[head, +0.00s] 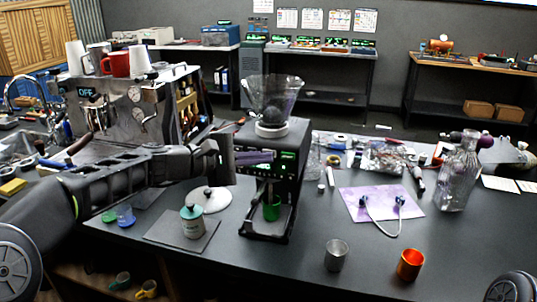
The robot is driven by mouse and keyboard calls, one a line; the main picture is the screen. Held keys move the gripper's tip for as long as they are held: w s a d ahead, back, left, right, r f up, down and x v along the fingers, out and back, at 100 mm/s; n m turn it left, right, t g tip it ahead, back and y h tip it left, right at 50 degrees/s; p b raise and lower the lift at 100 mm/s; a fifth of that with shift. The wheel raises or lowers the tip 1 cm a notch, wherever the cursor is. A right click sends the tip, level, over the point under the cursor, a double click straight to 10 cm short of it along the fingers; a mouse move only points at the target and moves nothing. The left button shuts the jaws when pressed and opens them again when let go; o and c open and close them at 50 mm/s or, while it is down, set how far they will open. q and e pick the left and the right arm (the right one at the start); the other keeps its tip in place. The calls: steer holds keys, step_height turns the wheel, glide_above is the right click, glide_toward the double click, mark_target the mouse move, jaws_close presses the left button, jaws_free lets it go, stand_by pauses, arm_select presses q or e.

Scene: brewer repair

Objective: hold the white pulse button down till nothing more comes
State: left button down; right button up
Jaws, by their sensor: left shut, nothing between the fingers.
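The black grinder (292,160) stands upright on the dark table, with a clear hopper (272,98) on its white collar. Its front panel has small green lit marks. My left gripper (268,157) reaches in from the left, shut and empty, its fingertips at the panel; I cannot tell if they touch it. A small pale patch (264,167) shows just below the fingertips; I cannot tell whether it is the white pulse button, which may be hidden behind the fingers. A green cup (272,209) stands under the grinder's spout; its contents are not visible. My right gripper is out of view.
An espresso machine (135,108) with cups on top stands at the left.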

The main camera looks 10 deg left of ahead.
arm_select(q)
steer(key=shift+s, duration=0.15)
stand_by(0.5)
steer(key=shift+s+f+b, duration=0.1)
steer(key=shift+s+b, duration=0.1)
steer(key=shift+b, duration=0.15)
steer(key=shift+s, duration=0.45)
steer(key=shift+s+a+b, duration=0.1)
steer(key=shift+s+b, duration=0.8)
steer(key=s+b, duration=0.1)
steer(key=s, duration=0.2)
steer(key=shift+s+a, duration=0.1)
